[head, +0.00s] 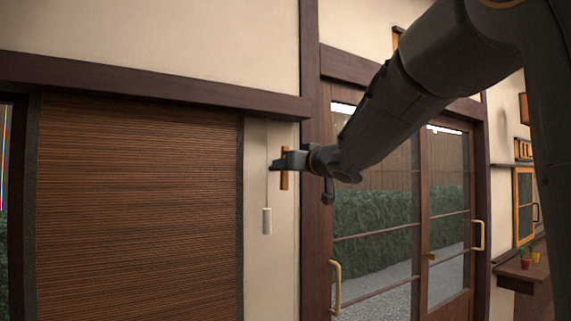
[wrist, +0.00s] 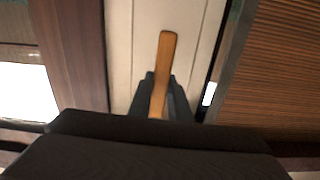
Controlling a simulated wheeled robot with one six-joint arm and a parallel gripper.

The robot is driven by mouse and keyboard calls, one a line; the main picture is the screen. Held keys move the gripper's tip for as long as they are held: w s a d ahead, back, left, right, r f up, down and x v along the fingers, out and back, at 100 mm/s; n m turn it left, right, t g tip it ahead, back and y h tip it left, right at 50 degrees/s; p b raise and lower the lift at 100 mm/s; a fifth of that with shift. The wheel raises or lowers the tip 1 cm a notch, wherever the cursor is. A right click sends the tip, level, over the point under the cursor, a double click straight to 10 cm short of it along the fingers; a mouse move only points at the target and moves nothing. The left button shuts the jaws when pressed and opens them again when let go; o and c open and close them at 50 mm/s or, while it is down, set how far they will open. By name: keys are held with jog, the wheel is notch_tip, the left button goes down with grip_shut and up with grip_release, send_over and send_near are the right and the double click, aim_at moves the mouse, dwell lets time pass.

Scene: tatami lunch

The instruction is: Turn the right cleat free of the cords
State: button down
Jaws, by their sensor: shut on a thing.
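The right cleat (head: 285,181) is a light wooden bar, close to upright, on the pale wall strip between the blind and the dark post. In the wrist view the cleat (wrist: 166,58) leans slightly, its upper end free. My gripper (head: 279,163) is shut on the cleat; in the wrist view the dark fingers (wrist: 162,98) sit on both sides of it. A thin cord with a white pull weight (head: 267,221) hangs just left of the cleat. Whether any cord is wound around the cleat cannot be made out; the fingers hide part of it.
A brown slatted blind (head: 140,210) covers the left, under a dark beam (head: 150,88). A dark post (head: 313,230) and glazed doors with a handle (head: 335,286) stand to the right. A shelf (head: 522,272) with small pots is at far right.

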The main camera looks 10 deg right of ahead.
jog(key=shift+n, duration=0.3)
jog(key=c, duration=1.6)
grip_release()
jog(key=shift+c, duration=0.2)
jog(key=v, duration=0.7)
jog(key=shift+s+b, duration=0.35)
jog(key=shift+s, duration=0.05)
jog(key=shift+f, duration=0.1)
